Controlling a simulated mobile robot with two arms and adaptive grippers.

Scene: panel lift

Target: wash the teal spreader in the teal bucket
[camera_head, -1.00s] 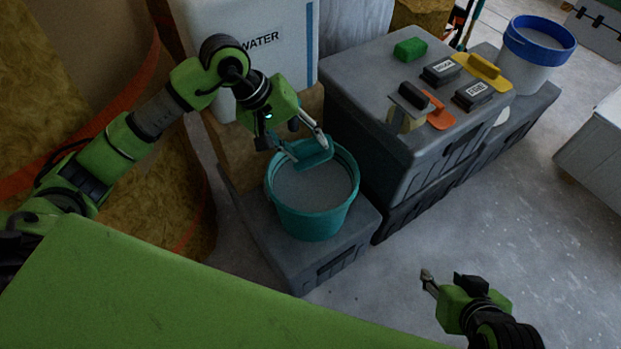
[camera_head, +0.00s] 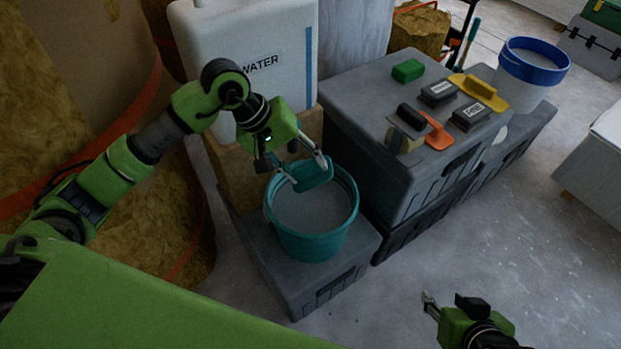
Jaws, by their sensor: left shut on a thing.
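The teal bucket (camera_head: 312,246) stands on a low grey case and holds a greyish liquid. My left gripper (camera_head: 306,168) is over the bucket's back rim, shut on the teal spreader (camera_head: 315,174). The spreader hangs tilted at the back of the bucket mouth, above the liquid. I cannot tell whether it touches the rim. My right gripper (camera_head: 430,306) is at the bottom right, away from the bucket, over the floor. Its fingertips are small and their gap is unclear.
The low grey case (camera_head: 345,285) bears the bucket. A white water container (camera_head: 250,60) stands behind it. A larger grey case (camera_head: 350,105) to the right carries a green block (camera_head: 408,70), an orange spreader (camera_head: 437,133) and a yellow float (camera_head: 482,92). A blue-rimmed white bucket (camera_head: 525,80) stands beyond.

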